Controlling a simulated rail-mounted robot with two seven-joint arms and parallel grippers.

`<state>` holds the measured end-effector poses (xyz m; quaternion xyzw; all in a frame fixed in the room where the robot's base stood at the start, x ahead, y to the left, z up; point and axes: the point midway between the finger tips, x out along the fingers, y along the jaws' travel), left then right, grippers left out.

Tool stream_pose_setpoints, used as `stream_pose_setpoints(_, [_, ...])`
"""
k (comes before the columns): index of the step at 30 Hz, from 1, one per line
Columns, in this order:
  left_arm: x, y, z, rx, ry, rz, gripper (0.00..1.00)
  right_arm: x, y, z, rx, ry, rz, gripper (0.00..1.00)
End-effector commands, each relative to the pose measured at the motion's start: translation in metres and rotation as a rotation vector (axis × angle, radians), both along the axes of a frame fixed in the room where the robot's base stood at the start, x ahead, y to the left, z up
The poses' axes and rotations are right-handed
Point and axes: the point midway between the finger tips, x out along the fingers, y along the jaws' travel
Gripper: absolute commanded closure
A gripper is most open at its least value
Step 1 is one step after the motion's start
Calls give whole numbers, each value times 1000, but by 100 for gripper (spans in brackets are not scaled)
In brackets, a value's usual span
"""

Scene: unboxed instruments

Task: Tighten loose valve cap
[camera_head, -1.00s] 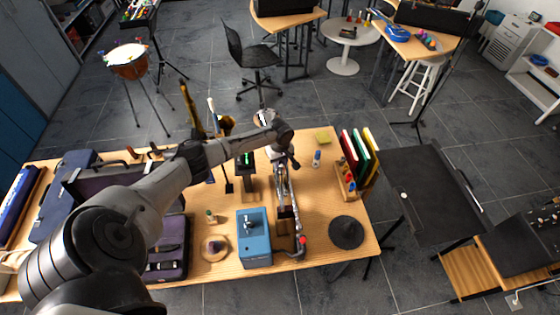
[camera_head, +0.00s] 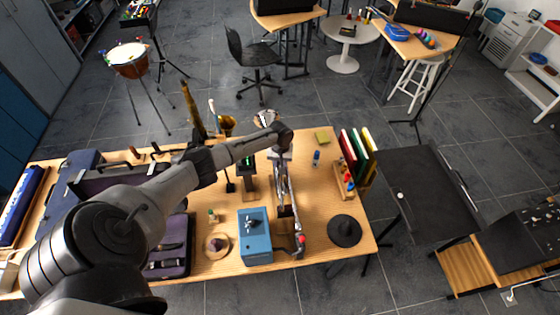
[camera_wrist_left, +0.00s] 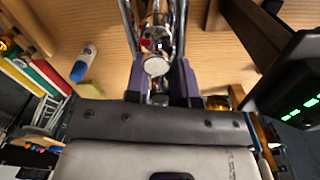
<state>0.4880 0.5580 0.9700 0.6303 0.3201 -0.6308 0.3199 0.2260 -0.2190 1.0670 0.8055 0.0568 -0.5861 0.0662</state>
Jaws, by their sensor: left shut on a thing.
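A silver trumpet (camera_head: 283,190) lies lengthwise on a dark wooden stand (camera_head: 285,225) on the bench. Its tubing (camera_wrist_left: 126,18) and a round silver valve cap (camera_wrist_left: 157,67) show in the left wrist view. My left gripper (camera_wrist_left: 160,88) has its two dark fingers either side of the valve end, closed on the valve cap. In the head view my left gripper (camera_head: 281,153) is at the far end of the trumpet, mostly hidden by my wrist. The exact finger contact is partly hidden. My right gripper does not show.
A device with a green display (camera_head: 247,175) stands close left of the trumpet.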

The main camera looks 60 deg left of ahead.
Motion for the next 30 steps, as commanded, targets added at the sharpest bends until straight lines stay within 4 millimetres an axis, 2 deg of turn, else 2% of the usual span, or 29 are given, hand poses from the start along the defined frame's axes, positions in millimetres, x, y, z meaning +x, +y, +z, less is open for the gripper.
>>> stream_pose_setpoints(14, [0,0,0,1,-1,-15,100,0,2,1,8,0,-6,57])
stream_pose_setpoints(15, [0,0,0,1,-1,-15,75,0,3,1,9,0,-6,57])
stream_pose_setpoints(21, [0,0,0,1,-1,-15,56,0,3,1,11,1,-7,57])
stream_pose_setpoints(23, [0,0,0,1,-1,-15,51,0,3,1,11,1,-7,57])
stream_pose_setpoints(30, [0,0,1,0,-1,-15,51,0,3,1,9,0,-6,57])
